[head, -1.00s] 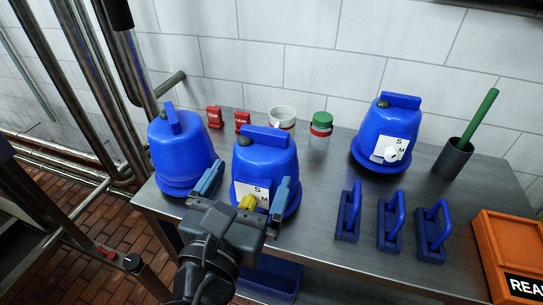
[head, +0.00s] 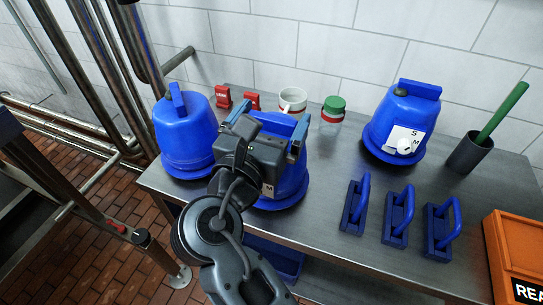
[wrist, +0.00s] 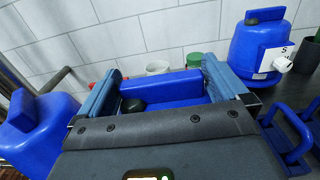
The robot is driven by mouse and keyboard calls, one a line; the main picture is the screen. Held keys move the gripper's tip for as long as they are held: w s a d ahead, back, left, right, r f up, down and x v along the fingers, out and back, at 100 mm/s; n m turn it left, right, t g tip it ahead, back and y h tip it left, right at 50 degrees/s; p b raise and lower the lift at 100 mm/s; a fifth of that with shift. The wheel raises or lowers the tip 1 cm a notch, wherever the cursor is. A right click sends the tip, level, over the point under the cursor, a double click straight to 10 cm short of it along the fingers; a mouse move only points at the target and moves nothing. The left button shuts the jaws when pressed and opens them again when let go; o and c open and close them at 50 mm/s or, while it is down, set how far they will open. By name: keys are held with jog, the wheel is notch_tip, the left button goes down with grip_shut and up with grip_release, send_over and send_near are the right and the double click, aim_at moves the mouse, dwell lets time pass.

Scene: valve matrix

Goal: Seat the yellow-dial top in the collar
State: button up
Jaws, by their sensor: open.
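The middle blue top (head: 290,185) stands upright on the steel bench. Its yellow dial is now hidden behind my gripper; only part of its white label shows. My gripper (head: 268,124) is open over this top, one finger on each side. In the wrist view the blue handle bar (wrist: 165,88) lies lengthwise between the spread fingers, with a dark knob (wrist: 132,105) near its left end. The fingers are not closed on it; I cannot tell whether they touch it. I cannot make out the collar in either view.
Another blue top (head: 184,135) stands close on the left; one with a white dial (head: 400,125) stands back right. Red blocks (head: 223,96), a white mug (head: 292,101) and a green-lidded jar (head: 332,110) stand behind. Several blue handles (head: 397,215) and an orange box (head: 515,255) lie right.

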jog(key=shift+c, duration=0.5)
jog(key=c, duration=1.3)
jog(key=shift+c, duration=0.5)
jog(key=shift+r, duration=0.1)
